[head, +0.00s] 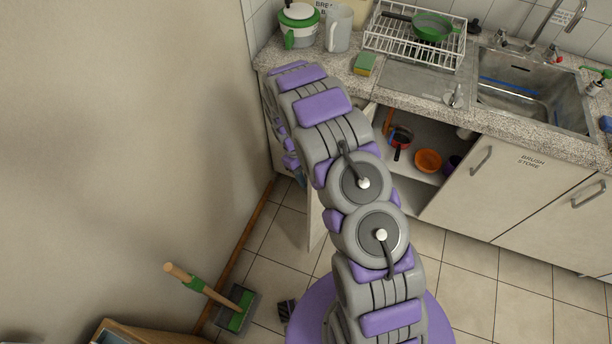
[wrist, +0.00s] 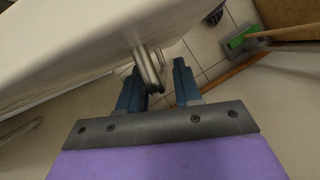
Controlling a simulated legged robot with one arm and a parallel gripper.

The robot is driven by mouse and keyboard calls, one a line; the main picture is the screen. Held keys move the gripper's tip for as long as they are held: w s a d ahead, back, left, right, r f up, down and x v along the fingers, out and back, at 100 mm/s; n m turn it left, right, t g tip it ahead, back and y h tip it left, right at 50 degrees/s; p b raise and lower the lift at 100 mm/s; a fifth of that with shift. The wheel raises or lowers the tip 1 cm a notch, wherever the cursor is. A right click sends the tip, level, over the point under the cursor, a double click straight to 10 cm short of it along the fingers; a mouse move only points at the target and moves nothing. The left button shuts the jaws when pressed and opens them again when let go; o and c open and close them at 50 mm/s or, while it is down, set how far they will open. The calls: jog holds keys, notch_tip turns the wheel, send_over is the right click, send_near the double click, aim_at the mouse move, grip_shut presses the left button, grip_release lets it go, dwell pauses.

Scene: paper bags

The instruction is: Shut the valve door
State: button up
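A pale cabinet door (head: 317,215) stands swung open under the counter's left end, mostly hidden behind my arm. No valve label is readable on it. In the wrist view, a pale door panel (wrist: 80,45) fills the upper left, with a metal bar handle (wrist: 149,68) on it. My gripper (wrist: 158,88) has its two blue fingers apart, with the handle's near end between or just above them. A gap shows between the handle and the right finger; contact with the left finger is unclear.
Tiled floor (head: 470,290) is clear at right.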

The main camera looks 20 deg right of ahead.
grip_shut()
jog(key=shift+s, duration=0.1)
dwell(0.4)
